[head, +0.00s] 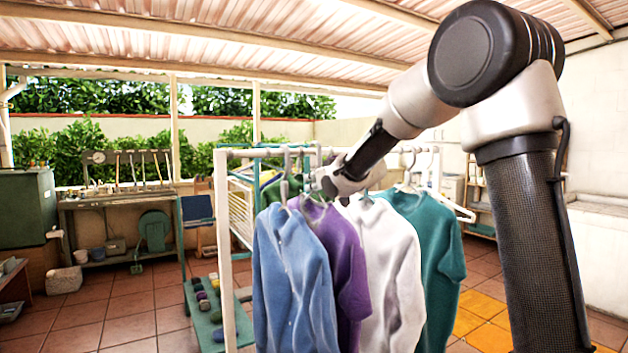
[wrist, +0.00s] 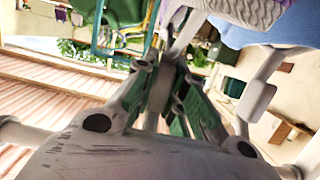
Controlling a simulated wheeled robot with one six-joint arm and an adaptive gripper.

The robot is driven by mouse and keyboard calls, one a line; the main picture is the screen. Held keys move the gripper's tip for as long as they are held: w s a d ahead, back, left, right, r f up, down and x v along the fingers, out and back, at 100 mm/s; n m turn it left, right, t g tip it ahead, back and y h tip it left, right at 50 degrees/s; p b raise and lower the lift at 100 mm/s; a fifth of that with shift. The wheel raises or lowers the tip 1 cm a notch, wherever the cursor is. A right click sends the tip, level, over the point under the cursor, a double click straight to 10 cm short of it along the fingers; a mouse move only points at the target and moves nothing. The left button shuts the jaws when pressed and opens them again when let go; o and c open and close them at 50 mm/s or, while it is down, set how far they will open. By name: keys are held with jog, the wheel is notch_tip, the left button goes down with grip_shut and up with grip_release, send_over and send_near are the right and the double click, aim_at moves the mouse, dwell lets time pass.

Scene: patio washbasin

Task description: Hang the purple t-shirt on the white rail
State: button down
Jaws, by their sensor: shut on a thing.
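The purple t-shirt (head: 345,262) hangs upright between a blue shirt (head: 290,285) and a white shirt (head: 385,270). The white rail (head: 250,153) runs across above the clothes. My gripper (head: 320,184) is at the neck of the purple t-shirt, just below rail height, and is shut, apparently on its hanger. In the wrist view my gripper (wrist: 165,78) closes around a pale grey bar. The purple t-shirt's hanger hook is hidden, so I cannot tell whether it rests on the rail.
A teal shirt (head: 428,240) hangs right of the white one, with an empty white hanger (head: 450,204) beyond. A green shoe rack (head: 205,310) stands on the floor at left. A workbench (head: 110,200) is at the back left.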

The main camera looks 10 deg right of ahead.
jog(key=shift+f, duration=0.35)
jog(key=c, duration=1.4)
grip_release()
jog(key=s+d, duration=0.1)
jog(key=s, duration=0.2)
jog(key=s+d, duration=0.1)
jog(key=s, duration=0.3)
jog(key=s+d, duration=0.1)
jog(key=s, duration=0.3)
jog(key=shift+s+d, duration=0.2)
jog(key=shift+d, duration=0.15)
